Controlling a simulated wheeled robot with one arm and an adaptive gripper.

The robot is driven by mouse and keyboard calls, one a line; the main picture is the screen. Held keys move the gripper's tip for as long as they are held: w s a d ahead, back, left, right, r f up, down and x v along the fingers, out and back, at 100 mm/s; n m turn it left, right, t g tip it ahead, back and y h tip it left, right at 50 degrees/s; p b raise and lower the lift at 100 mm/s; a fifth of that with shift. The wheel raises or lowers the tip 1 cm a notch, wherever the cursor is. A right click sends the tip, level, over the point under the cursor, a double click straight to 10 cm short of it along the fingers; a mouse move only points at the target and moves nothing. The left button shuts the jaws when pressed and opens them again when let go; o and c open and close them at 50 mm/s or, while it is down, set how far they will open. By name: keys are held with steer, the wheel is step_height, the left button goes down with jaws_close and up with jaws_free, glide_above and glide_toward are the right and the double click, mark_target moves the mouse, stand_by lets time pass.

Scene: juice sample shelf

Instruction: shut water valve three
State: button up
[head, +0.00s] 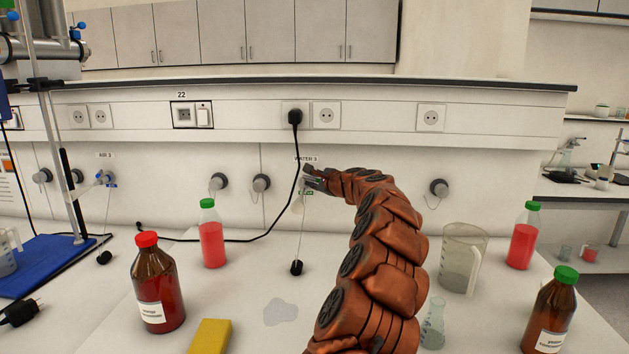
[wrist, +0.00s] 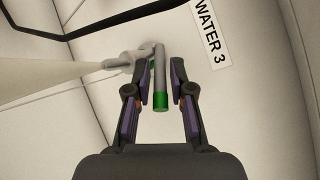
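The water three valve is on the white wall panel, under a "WATER 3" label (head: 306,159); the label also shows in the wrist view (wrist: 210,30). In the wrist view the valve body (wrist: 126,62) is pale grey, with a pale tapered spout running left. Its handle (wrist: 159,75) is a thin grey bar with a green end (wrist: 161,101). My gripper (wrist: 159,64) is open, one finger on each side of the handle, with narrow gaps visible. In the head view my gripper (head: 314,178) is at the valve and hides much of it.
Other wall taps (head: 261,184) flank the valve. A black cable (head: 296,165) hangs from a socket close to my gripper's left. Below stand a red-capped brown bottle (head: 158,285), a red juice bottle (head: 211,238), a beaker (head: 462,258), a flask (head: 434,325) and a yellow sponge (head: 210,337).

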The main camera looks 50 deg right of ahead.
steer(key=shift+c, duration=0.2)
jaws_close()
